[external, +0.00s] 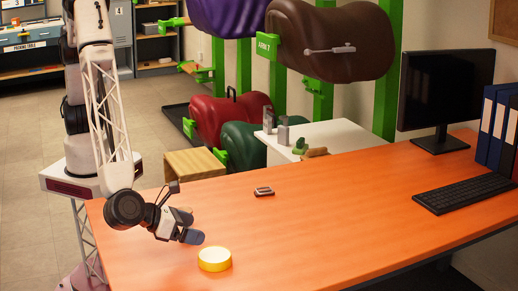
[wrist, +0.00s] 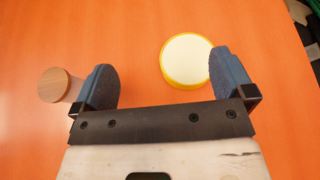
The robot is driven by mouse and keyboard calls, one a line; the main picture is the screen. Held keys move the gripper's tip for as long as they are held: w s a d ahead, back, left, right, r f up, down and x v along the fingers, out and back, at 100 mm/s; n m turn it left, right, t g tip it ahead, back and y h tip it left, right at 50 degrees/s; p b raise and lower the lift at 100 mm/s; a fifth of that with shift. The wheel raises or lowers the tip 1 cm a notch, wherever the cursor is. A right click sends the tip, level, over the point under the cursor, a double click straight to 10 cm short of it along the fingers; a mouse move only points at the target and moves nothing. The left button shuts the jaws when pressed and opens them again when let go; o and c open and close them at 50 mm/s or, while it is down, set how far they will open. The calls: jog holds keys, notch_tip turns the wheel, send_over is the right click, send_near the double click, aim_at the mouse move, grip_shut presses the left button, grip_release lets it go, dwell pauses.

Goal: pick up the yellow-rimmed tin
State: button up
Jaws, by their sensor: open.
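The yellow-rimmed tin (external: 214,259) is a low round tin with a pale top, lying flat near the front edge of the orange table. In the wrist view the tin (wrist: 187,60) is ahead of my gripper (wrist: 165,80), nearer the right finger, which overlaps its right edge in the picture. My gripper (external: 188,228) is open, with nothing between its blue-grey fingers. In the external view it is left of the tin and tilted down. The tin appears apart from the fingers; my height above the table is hard to judge.
A jar with a wooden lid (wrist: 55,84) stands beside the left finger. A keyboard (external: 464,193), monitor (external: 445,90) and binders (external: 497,125) are at right. The table's middle is clear.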

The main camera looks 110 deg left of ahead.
aim_at(211, 255)
jog(key=shift+m+t+h, duration=0.3)
jog(key=shift+m+t, duration=0.3)
jog(key=shift+m, duration=0.3)
jog(key=d+f, duration=0.1)
jog(key=d, duration=0.1)
jog(key=d+f, duration=0.2)
jog(key=shift+s+d+f, duration=0.1)
jog(key=shift+s+f, duration=0.05)
jog(key=shift+f, duration=0.1)
jog(key=shift+x, duration=1.3)
jog(key=shift+x, duration=2.6)
jog(key=shift+f, duration=0.15)
